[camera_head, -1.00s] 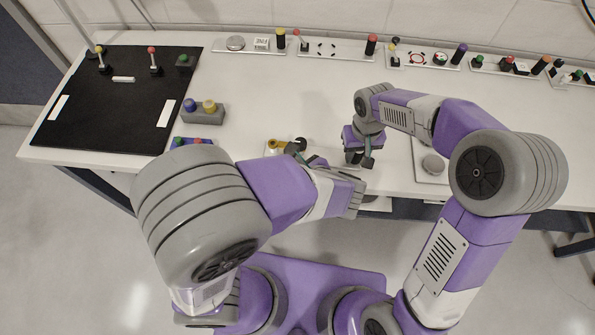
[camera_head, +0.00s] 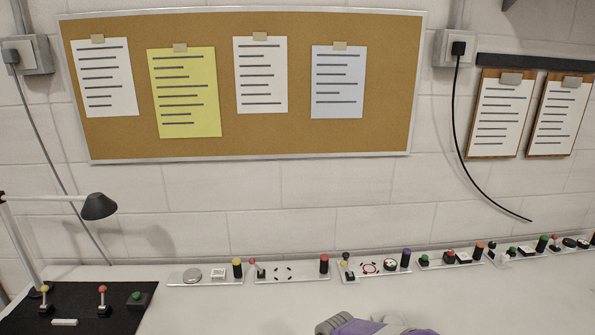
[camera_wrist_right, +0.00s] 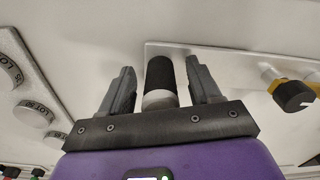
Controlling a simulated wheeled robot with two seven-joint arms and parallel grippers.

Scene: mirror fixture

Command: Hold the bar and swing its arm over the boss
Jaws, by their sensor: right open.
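My right gripper (camera_wrist_right: 160,67) is open in the right wrist view. A dark upright-looking cylinder with a pale grey end (camera_wrist_right: 160,80) lies between its two fingers, with a narrow gap showing on each side. This may be the bar; I cannot tell for sure. It is by the edge of a light metal plate (camera_wrist_right: 225,65). A brass-coloured fitting with a black knob (camera_wrist_right: 293,95) sits on that plate to the right; I cannot tell whether it is the boss. My left gripper is in neither current view.
A plate with several round grey discs (camera_wrist_right: 33,113) lies left of the right gripper. In the head view, small fixtures line the back of the bench (camera_head: 230,310), with a black mat (camera_head: 70,315) and lamp (camera_head: 98,207) at left. A corkboard (camera_head: 240,150) hangs above.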

